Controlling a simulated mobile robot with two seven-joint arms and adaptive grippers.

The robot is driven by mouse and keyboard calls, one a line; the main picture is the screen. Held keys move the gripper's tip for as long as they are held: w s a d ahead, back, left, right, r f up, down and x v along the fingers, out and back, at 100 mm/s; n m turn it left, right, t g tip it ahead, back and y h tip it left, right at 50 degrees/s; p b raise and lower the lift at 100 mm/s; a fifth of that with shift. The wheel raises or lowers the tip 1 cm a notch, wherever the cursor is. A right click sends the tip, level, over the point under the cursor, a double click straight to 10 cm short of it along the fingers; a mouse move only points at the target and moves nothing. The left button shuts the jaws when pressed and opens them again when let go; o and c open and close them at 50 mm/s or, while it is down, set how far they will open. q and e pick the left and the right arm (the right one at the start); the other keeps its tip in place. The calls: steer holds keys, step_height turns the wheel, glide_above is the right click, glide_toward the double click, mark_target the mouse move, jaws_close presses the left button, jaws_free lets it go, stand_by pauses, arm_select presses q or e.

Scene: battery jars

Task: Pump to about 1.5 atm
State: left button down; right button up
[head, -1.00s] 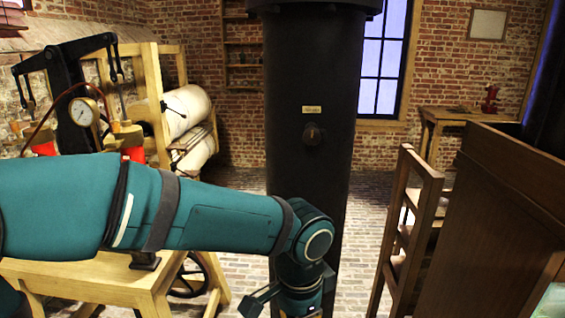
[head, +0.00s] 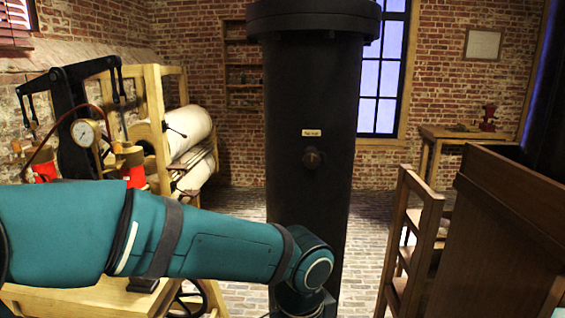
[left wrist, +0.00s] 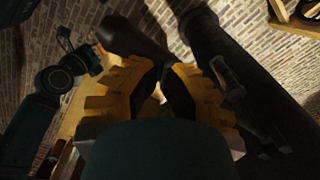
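The pump stands at the left of the head view. Its black rocker beam (head: 75,108) sits over two red cylinders (head: 133,176), one partly hidden by my left arm. A round white pressure gauge (head: 86,132) is mounted at the pump; its needle is too small to read. My left arm crosses low in front, and its gripper is below the head view. In the left wrist view the left gripper (left wrist: 165,72) has its fingertips close together at a dark brown bar (left wrist: 132,40). Whether they grip it is unclear. A jointed dark arm at the left seems mine; its fingers are hidden.
A thick black column (head: 310,200) stands in the middle. A wooden chair-like frame (head: 412,235) and a brown wooden cabinet (head: 505,235) are at the right. White rolls (head: 190,128) lie behind the pump. Brick floor is clear beyond the column.

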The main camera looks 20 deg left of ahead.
arm_select(q)
step_height(320, 180, up, 9)
steer(key=p, duration=0.6)
steer(key=shift+p, duration=0.3)
step_height(320, 180, up, 4)
steer(key=p, duration=0.3)
